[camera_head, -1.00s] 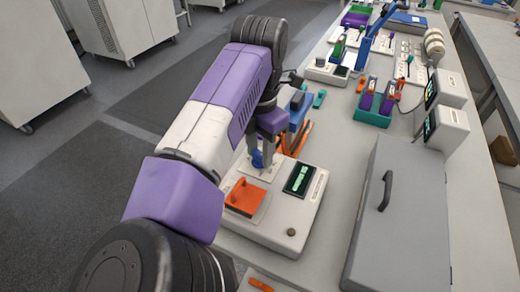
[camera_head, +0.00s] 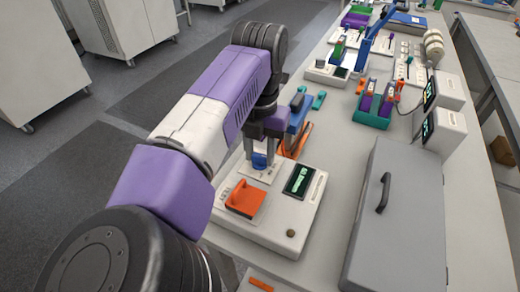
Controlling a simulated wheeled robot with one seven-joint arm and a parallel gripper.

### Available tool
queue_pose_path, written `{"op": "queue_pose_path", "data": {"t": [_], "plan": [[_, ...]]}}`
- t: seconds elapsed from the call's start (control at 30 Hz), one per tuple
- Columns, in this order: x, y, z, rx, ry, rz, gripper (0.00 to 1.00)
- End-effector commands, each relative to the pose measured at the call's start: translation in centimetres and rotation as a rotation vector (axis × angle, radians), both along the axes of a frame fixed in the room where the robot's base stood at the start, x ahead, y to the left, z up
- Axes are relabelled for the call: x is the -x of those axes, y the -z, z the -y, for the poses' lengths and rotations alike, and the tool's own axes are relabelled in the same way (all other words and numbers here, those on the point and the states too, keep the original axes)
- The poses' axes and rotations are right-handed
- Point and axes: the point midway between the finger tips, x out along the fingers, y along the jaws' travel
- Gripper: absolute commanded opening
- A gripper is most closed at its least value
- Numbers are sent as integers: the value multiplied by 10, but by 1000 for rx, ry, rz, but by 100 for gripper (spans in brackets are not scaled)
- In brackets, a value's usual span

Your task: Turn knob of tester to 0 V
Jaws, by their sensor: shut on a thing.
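The tester (camera_head: 268,231) is a white box on the bench, with a dark screen with green digits (camera_head: 300,180), too small to read, and an orange block-like part (camera_head: 245,199) on its top. A blue knob (camera_head: 261,161) sits on a pale plate at the tester's far left part. My gripper (camera_head: 260,158) points down over the knob, with one finger on each side of it, and is shut on it. The fingers partly cover the knob and its markings cannot be read.
A grey lidded case with a dark handle (camera_head: 383,192) stands right of the tester. Behind are a green holder with purple-and-orange cells (camera_head: 372,113), another white tester (camera_head: 327,73) and small screens (camera_head: 444,128). An orange piece (camera_head: 260,285) lies in front.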

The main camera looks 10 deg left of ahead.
Motion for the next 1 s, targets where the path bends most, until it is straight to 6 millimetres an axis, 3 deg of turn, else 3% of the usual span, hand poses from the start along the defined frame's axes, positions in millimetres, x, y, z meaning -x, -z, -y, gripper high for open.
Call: {"op": "queue_pose_path", "data": {"t": [0.6,1.0], "plan": [[-1,-2,-1,-1,-581,4,0],[-1,-2,-1,0,-855,6,0]]}}
